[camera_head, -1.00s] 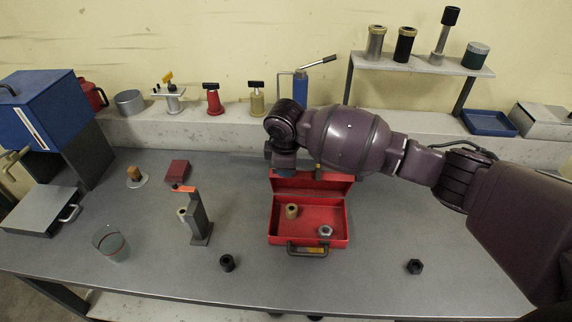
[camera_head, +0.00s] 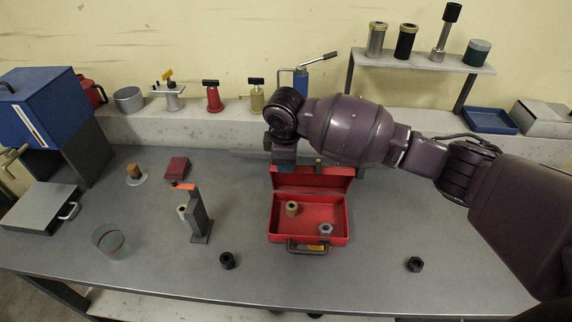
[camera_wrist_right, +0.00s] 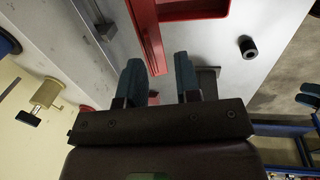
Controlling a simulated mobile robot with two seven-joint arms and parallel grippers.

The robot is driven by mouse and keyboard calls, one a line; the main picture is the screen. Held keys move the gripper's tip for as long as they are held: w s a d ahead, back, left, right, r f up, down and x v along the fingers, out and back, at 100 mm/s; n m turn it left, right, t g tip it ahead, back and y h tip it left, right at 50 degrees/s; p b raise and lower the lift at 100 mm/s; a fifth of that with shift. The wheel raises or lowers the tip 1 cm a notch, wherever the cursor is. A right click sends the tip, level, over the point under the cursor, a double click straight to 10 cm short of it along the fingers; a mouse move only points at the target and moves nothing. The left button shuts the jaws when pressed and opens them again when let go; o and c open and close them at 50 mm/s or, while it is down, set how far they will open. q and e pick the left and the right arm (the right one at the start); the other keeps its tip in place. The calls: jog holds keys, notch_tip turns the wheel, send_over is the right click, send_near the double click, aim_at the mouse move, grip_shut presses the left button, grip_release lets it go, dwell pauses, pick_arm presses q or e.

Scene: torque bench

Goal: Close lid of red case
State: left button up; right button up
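The red case (camera_head: 337,239) stands on the grey bench with its handle toward the front edge. Its lid (camera_head: 318,181) is open, raised at the back of the case. A brass-coloured socket (camera_head: 291,208) and a grey hex nut (camera_head: 326,229) lie inside. My right gripper (camera_head: 285,163) is at the lid's upper left, partly hidden by my wrist. In the right wrist view its two fingers (camera_wrist_right: 160,70) are apart, with the red lid's edge (camera_wrist_right: 148,40) reaching toward the gap between them. Contact cannot be told. My left gripper is not in view.
A grey upright fixture (camera_head: 199,218) with an orange top stands left of the case. A black socket (camera_head: 227,260) and a black nut (camera_head: 415,264) lie in front. A glass beaker (camera_head: 110,242) and a small dark red box (camera_head: 176,168) are farther left. Bench right of the case is mostly clear.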

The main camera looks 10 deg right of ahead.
notch_tip(320, 180, up, 8)
jog(key=s, duration=0.1)
jog(key=shift+s+a+r+b, duration=0.15)
jog(key=shift+s+r+b, duration=0.1)
jog(key=shift+b, duration=0.05)
jog(key=shift+c, duration=0.3)
